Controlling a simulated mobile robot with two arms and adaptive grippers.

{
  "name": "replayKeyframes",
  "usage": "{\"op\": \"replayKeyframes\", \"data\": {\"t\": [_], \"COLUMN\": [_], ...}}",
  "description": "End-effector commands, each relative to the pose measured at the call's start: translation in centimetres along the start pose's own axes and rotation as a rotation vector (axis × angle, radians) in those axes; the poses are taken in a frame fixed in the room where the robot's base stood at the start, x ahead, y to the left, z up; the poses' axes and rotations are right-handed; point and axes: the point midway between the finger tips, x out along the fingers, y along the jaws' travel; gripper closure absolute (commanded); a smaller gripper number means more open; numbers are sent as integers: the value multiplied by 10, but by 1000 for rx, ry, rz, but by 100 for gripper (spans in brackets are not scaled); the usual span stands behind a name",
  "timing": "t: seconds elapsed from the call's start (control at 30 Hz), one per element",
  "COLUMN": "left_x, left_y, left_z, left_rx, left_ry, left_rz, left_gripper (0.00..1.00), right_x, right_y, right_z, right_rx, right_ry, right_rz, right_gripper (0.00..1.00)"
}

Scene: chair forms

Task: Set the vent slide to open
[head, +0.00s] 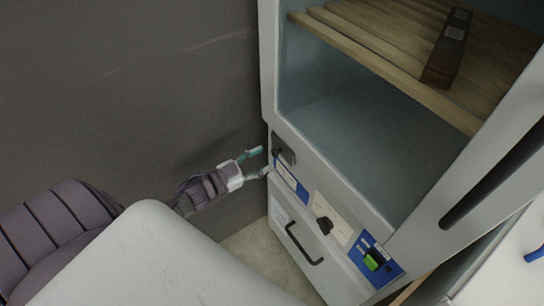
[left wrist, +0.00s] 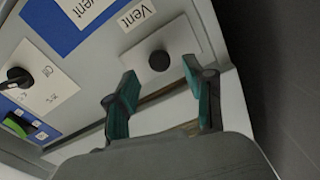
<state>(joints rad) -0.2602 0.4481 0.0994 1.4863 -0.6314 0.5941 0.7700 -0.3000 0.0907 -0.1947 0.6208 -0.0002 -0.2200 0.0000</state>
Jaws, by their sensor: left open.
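The vent slide shows in the left wrist view as a round black knob (left wrist: 159,61) on a light grey plate (left wrist: 184,40), beside a "Vent" label (left wrist: 135,15). In the head view its grey plate (head: 286,154) is at the upper left of the front panel. My left gripper (head: 261,162) is open and empty, pointing at the plate. In the left wrist view the knob lies between and just beyond its teal fingertips (left wrist: 160,76); I cannot tell whether they touch it. My right gripper is not in view.
The panel also carries a black rotary knob (head: 323,226) and a green switch (head: 372,260). A drawer with a black handle (head: 303,246) is below. Above, the open cabinet has a slatted wooden shelf (head: 355,52) holding a dark brown box (head: 447,50). A dark wall (head: 130,90) stands at left.

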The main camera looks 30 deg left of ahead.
Motion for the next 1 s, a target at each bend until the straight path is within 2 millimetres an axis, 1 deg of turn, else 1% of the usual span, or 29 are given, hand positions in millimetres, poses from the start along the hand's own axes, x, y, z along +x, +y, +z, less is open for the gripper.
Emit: {"op": "replayKeyframes", "data": {"t": [0.03, 0.1, 0.23, 0.4, 0.63, 0.93, 0.97, 1.0], "left_x": [10, 20, 34, 40, 41, 40, 40, 40], "left_y": [0, 0, 0, 0, 0, 0, 0, 0], "left_z": [1, 1, 1, 0, 0, 0, 0, 0], "left_rx": [1, 1, 0, -1, -1, -1, -1, -1], "left_ry": [4, 2, 2, -1, -1, -1, -1, -1], "left_rz": [-1, -1, -1, -1, -1, -1, -1, -1], "left_gripper": [47, 47, 47, 47, 47, 97, 100, 100], "right_x": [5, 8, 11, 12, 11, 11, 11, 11], "right_y": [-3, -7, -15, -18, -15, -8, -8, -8], "right_z": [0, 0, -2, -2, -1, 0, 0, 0], "right_rx": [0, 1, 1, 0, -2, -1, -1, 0], "right_ry": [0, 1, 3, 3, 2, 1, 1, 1], "right_rz": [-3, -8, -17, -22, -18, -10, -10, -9], "right_gripper": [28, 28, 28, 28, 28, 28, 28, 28]}}
